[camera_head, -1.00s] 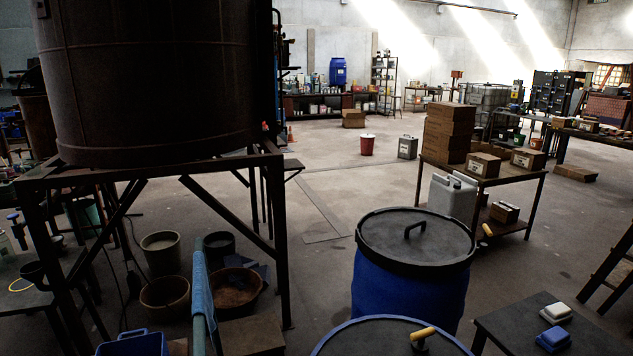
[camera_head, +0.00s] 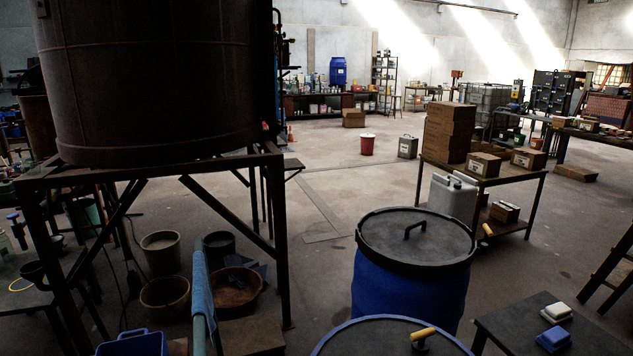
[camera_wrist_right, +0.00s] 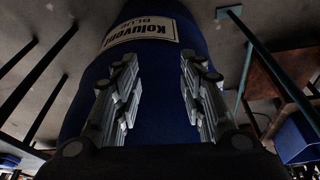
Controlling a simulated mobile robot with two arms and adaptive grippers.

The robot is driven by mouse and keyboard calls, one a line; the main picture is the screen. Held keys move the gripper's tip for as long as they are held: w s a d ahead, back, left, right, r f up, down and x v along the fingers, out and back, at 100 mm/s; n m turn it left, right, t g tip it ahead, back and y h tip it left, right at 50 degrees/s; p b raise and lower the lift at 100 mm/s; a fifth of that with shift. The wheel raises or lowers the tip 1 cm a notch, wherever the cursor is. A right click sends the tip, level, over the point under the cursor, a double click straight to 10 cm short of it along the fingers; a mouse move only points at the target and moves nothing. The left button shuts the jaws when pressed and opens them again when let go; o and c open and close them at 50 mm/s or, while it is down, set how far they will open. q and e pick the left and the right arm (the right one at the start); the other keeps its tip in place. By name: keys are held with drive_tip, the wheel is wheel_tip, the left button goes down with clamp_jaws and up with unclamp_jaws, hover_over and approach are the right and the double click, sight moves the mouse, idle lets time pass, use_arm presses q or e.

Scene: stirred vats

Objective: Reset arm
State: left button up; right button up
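My right gripper (camera_wrist_right: 160,98) shows in the right wrist view with its two fingers wide apart and nothing between them. Behind the fingers is a blue drum (camera_wrist_right: 165,60) with a cream label whose print appears upside down. I cannot tell whether the fingers touch the drum. Neither arm shows in the head view, and my left gripper is not in view.
A blue drum with a dark handled lid (camera_head: 415,235) stands in front, with another blue-rimmed lid (camera_head: 375,340) nearer. A large vat (camera_head: 155,80) on a steel stand is at left. A small dark table (camera_head: 525,325) is at right. Open floor (camera_head: 320,180) lies beyond.

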drive_tip(key=s+f+g, duration=0.1)
drive_tip(key=s+f, duration=0.1)
drive_tip(key=f, duration=0.9)
drive_tip(key=s+f, duration=0.2)
drive_tip(key=f, duration=0.8)
drive_tip(key=s+d+f+g, duration=0.1)
drive_tip(key=s+d+f, duration=0.2)
drive_tip(key=s+f, duration=1.1)
drive_tip(key=shift+s, duration=1)
drive_tip(key=shift+d, duration=0.1)
drive_tip(key=shift+s, duration=0.1)
